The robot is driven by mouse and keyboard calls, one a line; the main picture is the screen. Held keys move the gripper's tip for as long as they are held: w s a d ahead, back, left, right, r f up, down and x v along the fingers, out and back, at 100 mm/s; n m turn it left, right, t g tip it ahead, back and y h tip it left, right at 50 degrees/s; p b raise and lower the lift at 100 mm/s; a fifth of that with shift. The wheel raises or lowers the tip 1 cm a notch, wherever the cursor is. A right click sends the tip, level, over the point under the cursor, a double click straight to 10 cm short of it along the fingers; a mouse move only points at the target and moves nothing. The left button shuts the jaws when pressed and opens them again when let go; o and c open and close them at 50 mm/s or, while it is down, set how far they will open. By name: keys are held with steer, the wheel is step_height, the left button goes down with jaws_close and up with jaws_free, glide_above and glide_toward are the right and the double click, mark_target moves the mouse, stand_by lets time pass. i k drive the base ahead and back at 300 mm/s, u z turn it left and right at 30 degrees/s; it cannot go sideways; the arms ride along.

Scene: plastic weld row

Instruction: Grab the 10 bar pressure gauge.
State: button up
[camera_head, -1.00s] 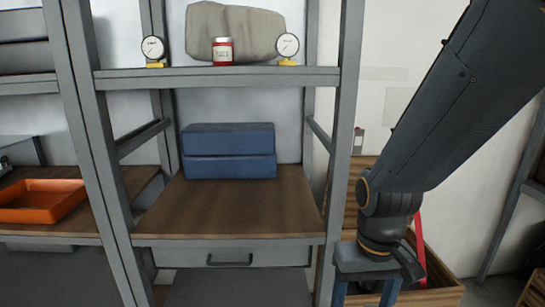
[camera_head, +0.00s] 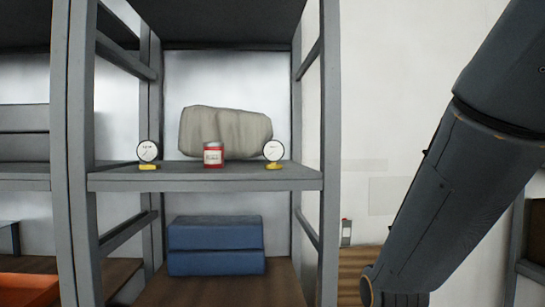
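Two round white-faced pressure gauges on yellow bases stand upright on the grey upper shelf (camera_head: 205,183). The left gauge (camera_head: 148,152) is near the left post and the right gauge (camera_head: 273,152) is near the right post. Their dial markings are too small to read, so I cannot tell which is the 10 bar one. My arm reaches down the right side of the view, well apart from both gauges. My gripper is below the bottom edge and out of view.
Blue boxes (camera_head: 216,247) are stacked on the wooden surface below. Grey posts frame the shelf at both sides. An orange tray (camera_head: 28,286) is at lower left.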

mark_target(274, 150)
steer(key=z, duration=1.05)
steer(key=k, duration=0.85)
steer(key=u, duration=1.05)
steer(key=i, duration=0.5)
steer(key=u, duration=0.05)
